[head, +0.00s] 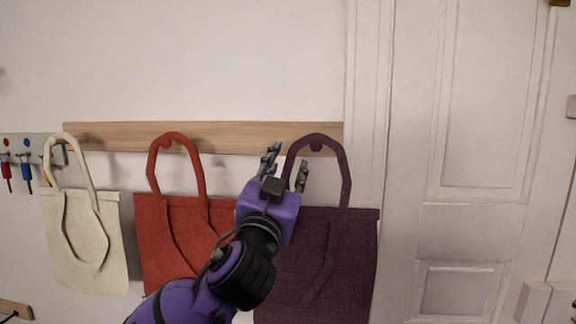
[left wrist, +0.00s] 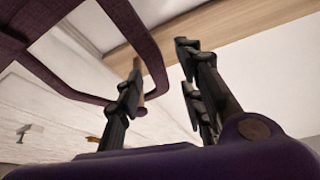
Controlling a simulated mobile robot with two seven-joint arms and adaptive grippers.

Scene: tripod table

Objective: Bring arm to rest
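My left gripper (head: 285,168) is raised in front of the wall, between the red bag (head: 160,235) and the dark purple bag (head: 335,250). In the left wrist view the open fingers (left wrist: 160,85) point up toward the wooden rail (left wrist: 205,35). The purple bag's strap (left wrist: 75,90) loops close by on the left there; I cannot tell whether a finger touches it. My left arm covers part of the red bag and the purple bag's left edge. My right gripper is not in view.
The wooden rail (head: 230,137) carries the hanging bags, with a cream bag (head: 110,270) at the left. Screwdrivers (head: 26,172) hang on a rack at the far left. A white panelled door (head: 470,150) stands at the right. The wall above the rail is bare.

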